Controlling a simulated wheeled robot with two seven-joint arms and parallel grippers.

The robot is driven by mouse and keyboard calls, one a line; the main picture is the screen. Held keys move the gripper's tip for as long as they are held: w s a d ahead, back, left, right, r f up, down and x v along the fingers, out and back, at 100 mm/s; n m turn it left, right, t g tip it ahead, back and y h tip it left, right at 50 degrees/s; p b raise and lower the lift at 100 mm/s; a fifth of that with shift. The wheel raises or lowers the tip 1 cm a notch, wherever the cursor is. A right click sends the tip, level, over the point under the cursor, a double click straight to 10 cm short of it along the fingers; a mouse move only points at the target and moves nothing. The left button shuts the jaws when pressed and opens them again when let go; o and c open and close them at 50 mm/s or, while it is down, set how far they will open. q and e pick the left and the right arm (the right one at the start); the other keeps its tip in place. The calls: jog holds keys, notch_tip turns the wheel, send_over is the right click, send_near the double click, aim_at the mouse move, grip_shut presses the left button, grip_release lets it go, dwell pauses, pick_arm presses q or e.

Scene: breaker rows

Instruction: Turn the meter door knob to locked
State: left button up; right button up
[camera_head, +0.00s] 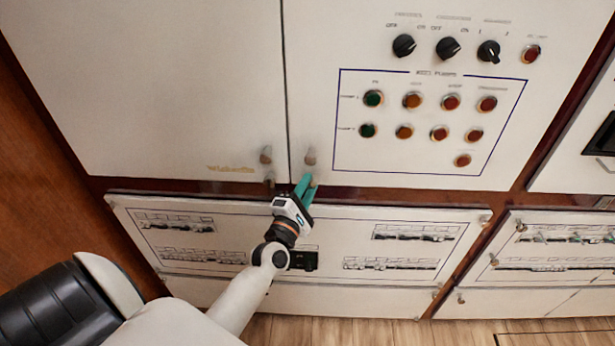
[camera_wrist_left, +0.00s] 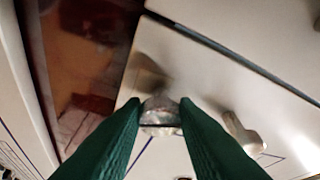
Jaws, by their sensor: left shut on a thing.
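My left gripper (camera_head: 306,184) reaches up to the lower edge of the right cabinet panel, near the seam between the two upper panels. Its green fingers are shut on a small metal knob, which shows between the fingertips in the left wrist view (camera_wrist_left: 160,112). In the head view the fingers mostly hide this knob. Another knob (camera_head: 310,156) sits just above it on the same panel. Two more knobs, an upper one (camera_head: 265,155) and a lower one (camera_head: 269,178), sit left of the seam. I cannot read which knob belongs to the meter door. My right gripper is not in view.
A panel of black rotary switches (camera_head: 447,48) and coloured push buttons (camera_head: 412,101) is at the upper right. Below the gripper is a white panel (camera_head: 330,232) with dark breaker rows. A reddish-brown frame separates the panels. Wooden floor (camera_head: 340,331) shows at the bottom.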

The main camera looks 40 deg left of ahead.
pick_arm(q)
jog(key=shift+r+m+g+h+p, duration=0.1)
jog(key=shift+m+g+h+p, duration=0.25)
jog(key=shift+m+p, duration=0.95)
jog(key=shift+r+m+g+h+p, duration=0.15)
jog(key=shift+m+g+p, duration=0.3)
jog(key=shift+m+p, duration=0.85)
jog(key=shift+f, duration=0.1)
jog(key=o, duration=1)
jog(key=shift+s, duration=0.1)
jog(key=shift+s+d+b, duration=0.3)
jog(key=shift+s+b, duration=0.05)
jog(key=shift+s, duration=1.6)
jog(key=shift+s+d+b, duration=0.3)
jog(key=shift+s, duration=1.65)
jog(key=shift+s+d+b, duration=0.3)
jog(key=shift+s+b, duration=0.05)
jog(key=shift+s, duration=1.6)
